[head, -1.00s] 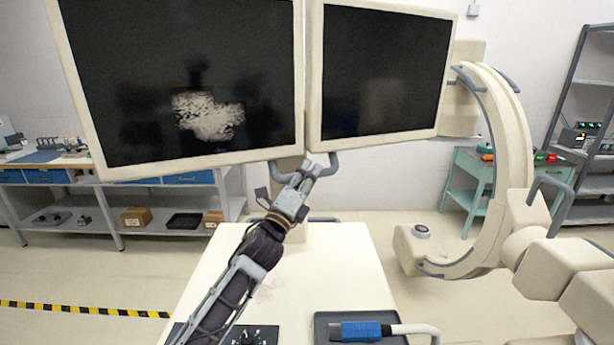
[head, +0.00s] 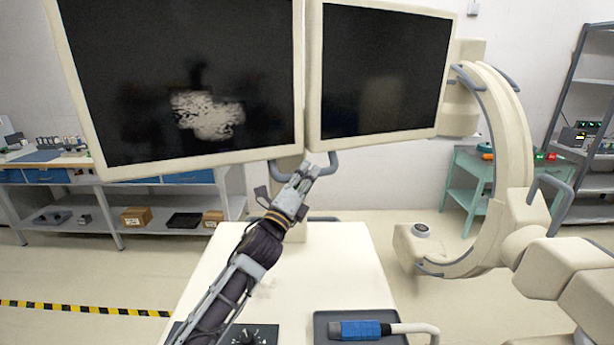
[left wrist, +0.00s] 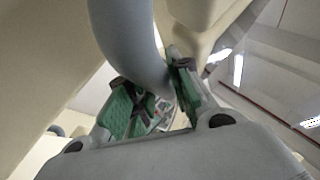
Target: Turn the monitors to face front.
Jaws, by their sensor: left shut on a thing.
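Two monitors with dark screens and cream frames hang side by side, the left monitor (head: 185,80) larger in view and the right monitor (head: 382,75) beside it. They angle away from each other at their outer edges. Grey handles stick out below their inner corners: the left handle (head: 277,171) and the right handle (head: 333,163). My left gripper (head: 311,171) is shut on what looks like the right monitor's handle. In the left wrist view the grey curved handle (left wrist: 128,40) passes between the green-padded fingers (left wrist: 155,105). My right gripper is not in view.
A cream cart top (head: 325,265) stands below the monitors, with a dark tray (head: 330,318) holding a blue-ended probe (head: 362,330) and a black knob panel (head: 262,333). A large C-shaped arm (head: 512,140) stands to the right. A workbench (head: 100,185) is behind left.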

